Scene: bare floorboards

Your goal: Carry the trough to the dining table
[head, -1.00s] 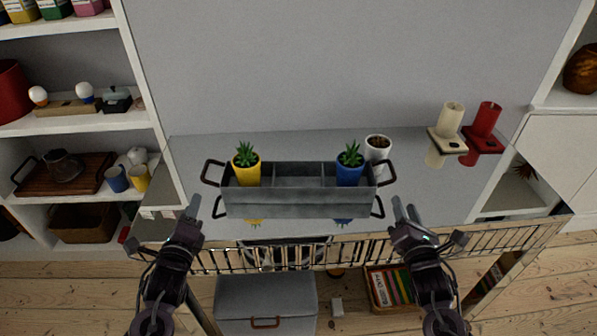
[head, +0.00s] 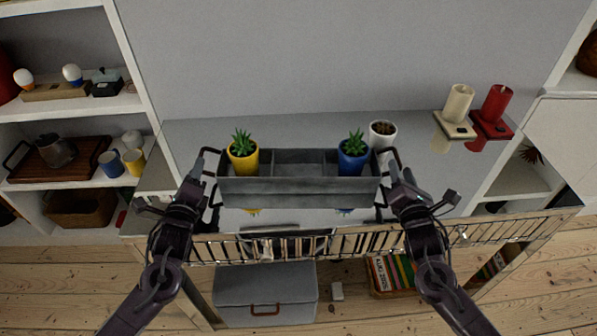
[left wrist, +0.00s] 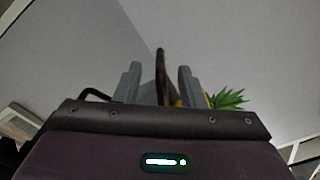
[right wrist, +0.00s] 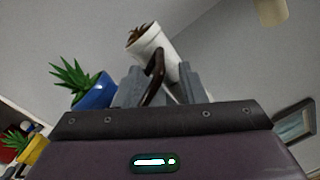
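The grey metal trough (head: 298,186) stands on the glossy console table. A yellow pot with a succulent (head: 243,157) sits in its left compartment and a blue potted succulent (head: 352,156) in its right one. My left gripper (head: 207,168) is at the trough's left end; in the left wrist view its two fingers stand apart with the dark left handle (left wrist: 161,75) between them. My right gripper (head: 397,172) is at the right end; in the right wrist view the dark right handle (right wrist: 154,76) lies between its open fingers. No dining table is in view.
A white pot (head: 382,135) stands close behind the trough's right end. Cream (head: 459,103) and red (head: 495,104) candles on holders stand further right. Shelves (head: 75,110) flank the left side. A grey box (head: 266,294) lies below the table's railing.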

